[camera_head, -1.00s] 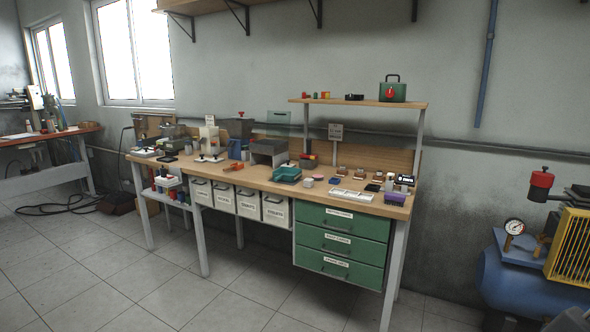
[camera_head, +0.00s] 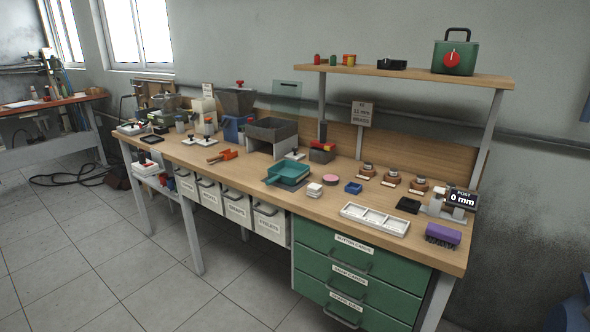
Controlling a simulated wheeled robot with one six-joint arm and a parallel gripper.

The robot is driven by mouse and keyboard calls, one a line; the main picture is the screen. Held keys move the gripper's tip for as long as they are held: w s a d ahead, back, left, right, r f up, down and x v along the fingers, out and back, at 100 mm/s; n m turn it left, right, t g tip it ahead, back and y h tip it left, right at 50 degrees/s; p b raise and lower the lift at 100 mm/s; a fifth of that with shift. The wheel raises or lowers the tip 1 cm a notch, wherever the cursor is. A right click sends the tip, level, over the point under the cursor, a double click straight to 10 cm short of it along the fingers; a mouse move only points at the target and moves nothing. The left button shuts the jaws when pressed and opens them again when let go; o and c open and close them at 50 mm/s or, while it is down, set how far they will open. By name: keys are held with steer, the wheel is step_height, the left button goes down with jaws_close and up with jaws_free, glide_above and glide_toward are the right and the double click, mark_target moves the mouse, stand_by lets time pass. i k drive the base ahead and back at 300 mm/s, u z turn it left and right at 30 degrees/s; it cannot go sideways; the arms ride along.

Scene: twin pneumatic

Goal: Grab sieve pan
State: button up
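A teal shallow pan (camera_head: 289,172) with a short handle sits on a dark flat base on the workbench (camera_head: 330,228), near the middle of its top. A dark grey open-topped box (camera_head: 271,130) rests on a light grey stand behind it, to the left. Neither carries a readable label, so I cannot tell for certain which is the sieve pan. My gripper and arm are not in view.
An orange-handled tool (camera_head: 223,156) lies left of the teal pan. Green drawers (camera_head: 350,268) are below. Open tiled floor lies in front.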

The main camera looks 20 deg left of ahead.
mark_target(286, 171)
steer(key=u, duration=1.85)
steer(key=i, duration=3.1)
steer(key=z, duration=1.75)
